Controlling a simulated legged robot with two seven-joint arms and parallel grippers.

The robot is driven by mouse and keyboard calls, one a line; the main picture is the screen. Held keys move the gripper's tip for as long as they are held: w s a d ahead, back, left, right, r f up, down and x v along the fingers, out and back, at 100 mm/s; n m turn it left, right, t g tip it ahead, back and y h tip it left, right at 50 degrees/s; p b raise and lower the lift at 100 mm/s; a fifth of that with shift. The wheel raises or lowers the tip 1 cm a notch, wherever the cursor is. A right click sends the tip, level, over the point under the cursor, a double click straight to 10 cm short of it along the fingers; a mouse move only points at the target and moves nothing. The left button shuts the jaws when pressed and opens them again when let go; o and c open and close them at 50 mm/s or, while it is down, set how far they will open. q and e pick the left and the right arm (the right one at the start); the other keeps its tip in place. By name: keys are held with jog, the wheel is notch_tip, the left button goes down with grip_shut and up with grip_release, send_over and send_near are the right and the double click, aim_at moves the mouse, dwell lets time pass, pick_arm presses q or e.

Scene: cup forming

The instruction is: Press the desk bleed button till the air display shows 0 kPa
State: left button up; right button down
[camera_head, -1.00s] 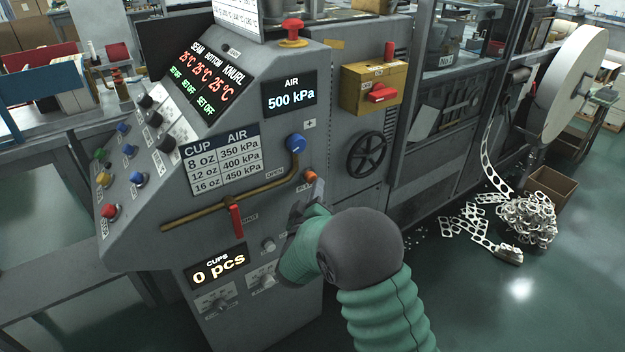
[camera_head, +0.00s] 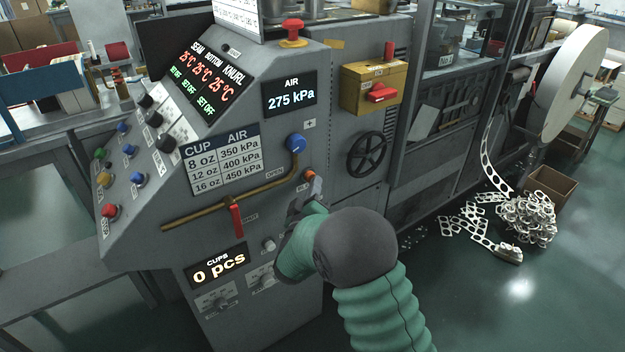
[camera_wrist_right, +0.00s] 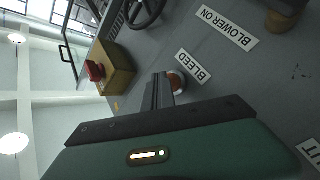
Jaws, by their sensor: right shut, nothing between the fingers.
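The air display (camera_head: 290,93) on the grey desk panel reads 275 kPa in the head view. The orange bleed button (camera_head: 309,175) sits on the panel face below and right of a blue knob. In the wrist view the button (camera_wrist_right: 177,82) shows beside the label BLEED. My right gripper (camera_head: 316,188) is shut and empty, and its fingertips are at the button, seemingly touching it. In the wrist view its fingers (camera_wrist_right: 160,90) reach up to the button and partly cover it. My left gripper is not in view.
A brass pipe (camera_head: 240,203) with a red lever (camera_head: 236,220) runs left of the button. A black handwheel (camera_head: 366,155) and a yellow box (camera_head: 374,88) with a red switch are to the right. Scrap strip (camera_head: 525,220) lies on the floor at right.

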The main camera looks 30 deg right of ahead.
jog(key=shift+s, duration=0.9)
jog(key=shift+s, duration=0.1)
jog(key=s, duration=0.3)
jog(key=s+p, duration=0.1)
jog(key=shift+s+d, duration=0.25)
jog(key=shift+s, duration=0.15)
dwell(0.4)
